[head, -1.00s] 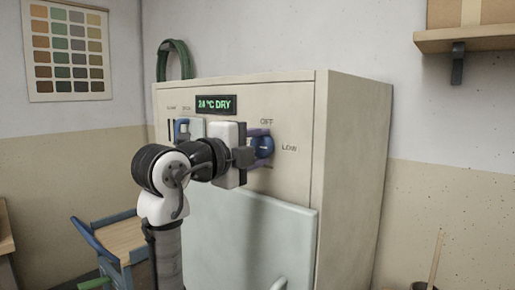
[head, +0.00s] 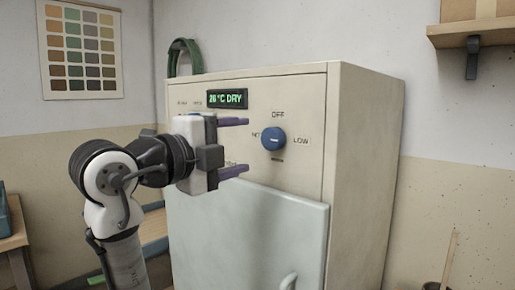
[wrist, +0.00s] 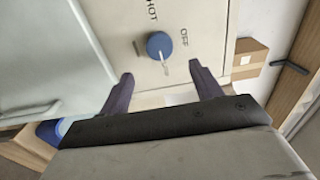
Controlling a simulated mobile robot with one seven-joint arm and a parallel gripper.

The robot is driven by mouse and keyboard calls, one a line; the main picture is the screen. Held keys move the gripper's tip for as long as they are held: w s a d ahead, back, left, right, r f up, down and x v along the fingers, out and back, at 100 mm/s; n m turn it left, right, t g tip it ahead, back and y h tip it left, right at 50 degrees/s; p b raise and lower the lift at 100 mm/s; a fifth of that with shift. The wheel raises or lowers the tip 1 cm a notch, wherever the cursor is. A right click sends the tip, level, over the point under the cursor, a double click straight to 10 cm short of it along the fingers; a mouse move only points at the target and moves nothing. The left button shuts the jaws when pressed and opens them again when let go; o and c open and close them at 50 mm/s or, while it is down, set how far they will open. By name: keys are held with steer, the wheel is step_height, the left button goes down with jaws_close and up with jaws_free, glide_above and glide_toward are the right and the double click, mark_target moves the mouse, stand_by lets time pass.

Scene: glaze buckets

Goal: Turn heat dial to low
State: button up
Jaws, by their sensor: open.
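The blue heat dial (head: 273,138) is on the front of the beige cabinet, with OFF above it, LOW to its right and a partly hidden label to its left. The dial also shows in the wrist view (wrist: 159,45), where its pale pointer extends away from HOT, on the side facing LOW. My gripper (head: 233,146) is open and empty, left of the dial in the head view and apart from it. Its two purple fingers also show in the wrist view (wrist: 161,72), spread with the dial beyond their tips.
The cabinet's display (head: 228,98) is lit green and ends in DRY. The pale cabinet door (head: 262,235) is below the dial. A green hoop (head: 184,56) stands on the cabinet top. A wall shelf (head: 480,33) holds a box at upper right.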

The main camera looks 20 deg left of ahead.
steer(key=v, duration=0.5)
steer(key=shift+b, duration=0.3)
